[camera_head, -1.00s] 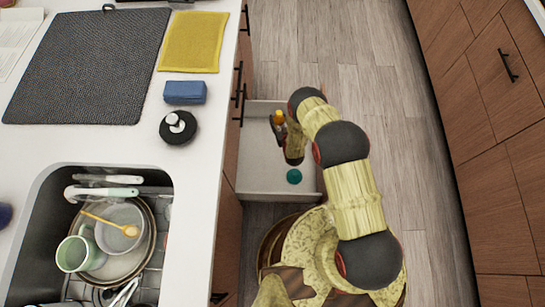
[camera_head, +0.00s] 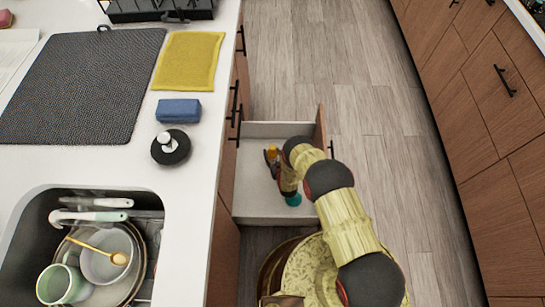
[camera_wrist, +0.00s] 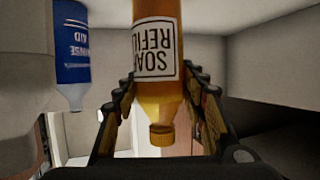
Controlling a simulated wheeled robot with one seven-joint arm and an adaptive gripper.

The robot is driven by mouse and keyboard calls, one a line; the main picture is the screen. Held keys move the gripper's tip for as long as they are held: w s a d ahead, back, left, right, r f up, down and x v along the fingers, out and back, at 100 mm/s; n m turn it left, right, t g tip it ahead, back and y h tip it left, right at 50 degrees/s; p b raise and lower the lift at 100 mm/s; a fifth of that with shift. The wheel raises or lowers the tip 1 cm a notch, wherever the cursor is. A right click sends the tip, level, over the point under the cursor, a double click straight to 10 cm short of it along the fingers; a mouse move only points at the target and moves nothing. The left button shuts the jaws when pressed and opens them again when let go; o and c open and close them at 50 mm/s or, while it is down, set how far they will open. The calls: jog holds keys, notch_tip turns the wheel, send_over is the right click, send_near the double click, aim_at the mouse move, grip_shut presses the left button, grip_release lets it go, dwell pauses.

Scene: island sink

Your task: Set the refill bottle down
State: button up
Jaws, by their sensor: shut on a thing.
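The refill bottle (camera_wrist: 157,98) is orange with a white "SOAP REFILL" label and an orange cap. In the wrist view it shows cap-down, between the two fingers of my gripper (camera_wrist: 159,75), which is shut on it. In the head view my gripper (camera_head: 280,168) is over the open drawer (camera_head: 255,205), and a small orange part of the bottle (camera_head: 271,151) shows beside it. The bottle's far end runs out of the wrist view, so I cannot tell whether it touches the drawer floor.
A blue-labelled rinse aid bottle (camera_wrist: 72,55) is left of the refill bottle in the wrist view. A teal round thing (camera_head: 293,200) is in the drawer near my gripper. The counter with a blue sponge (camera_head: 178,109) and black-based dispenser (camera_head: 170,147) lies left.

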jog(key=shift+f, duration=0.65)
jog(key=shift+f, duration=0.1)
jog(key=o, duration=1.3)
jog(key=shift+c, duration=0.2)
